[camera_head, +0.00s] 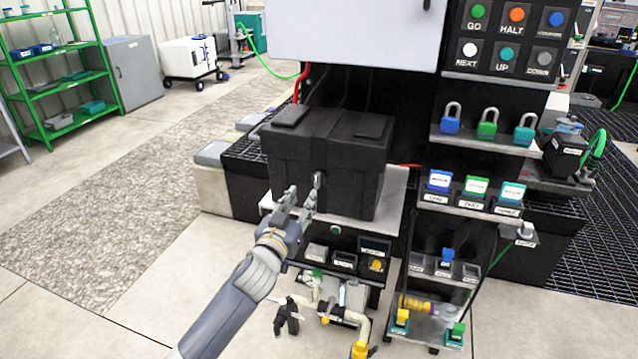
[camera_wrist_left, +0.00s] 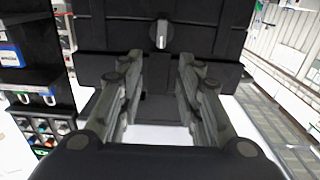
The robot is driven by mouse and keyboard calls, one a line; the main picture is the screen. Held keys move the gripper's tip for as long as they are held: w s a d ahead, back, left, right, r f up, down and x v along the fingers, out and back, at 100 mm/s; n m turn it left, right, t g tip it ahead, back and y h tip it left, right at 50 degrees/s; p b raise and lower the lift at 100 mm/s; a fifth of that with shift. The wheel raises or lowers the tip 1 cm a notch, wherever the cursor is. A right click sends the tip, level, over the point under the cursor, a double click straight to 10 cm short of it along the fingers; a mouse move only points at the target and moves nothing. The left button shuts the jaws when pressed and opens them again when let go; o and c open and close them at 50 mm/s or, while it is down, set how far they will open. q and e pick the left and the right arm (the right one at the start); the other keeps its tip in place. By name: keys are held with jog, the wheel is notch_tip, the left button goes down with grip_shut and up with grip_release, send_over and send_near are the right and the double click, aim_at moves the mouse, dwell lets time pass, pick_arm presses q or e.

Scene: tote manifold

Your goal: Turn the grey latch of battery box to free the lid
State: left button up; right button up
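The black battery box (camera_head: 340,184) stands on a light shelf with its lid (camera_head: 345,124) down. The small grey latch (camera_head: 317,180) is on its front face, upright, and it also shows in the left wrist view (camera_wrist_left: 161,34). My left gripper (camera_head: 302,196) is just in front of the box, close to the latch. In the left wrist view my left gripper (camera_wrist_left: 154,68) has its fingers apart with nothing between them, and the latch appears beyond the gap. The fingers appear apart from the latch. My right gripper is not in view.
Right of the box are a button panel (camera_head: 512,32), a shelf with padlocks (camera_head: 487,139) and a shelf of labelled blocks (camera_head: 470,209). Below are small bins (camera_head: 344,261) and pipes. A red cable runs behind the box. The floor at left is clear.

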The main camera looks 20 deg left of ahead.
aim_at(316, 176)
pick_arm(q)
jog(key=w, duration=1)
jog(key=shift+w+d+f, duration=0.15)
jog(key=shift+w, duration=0.05)
grip_shut()
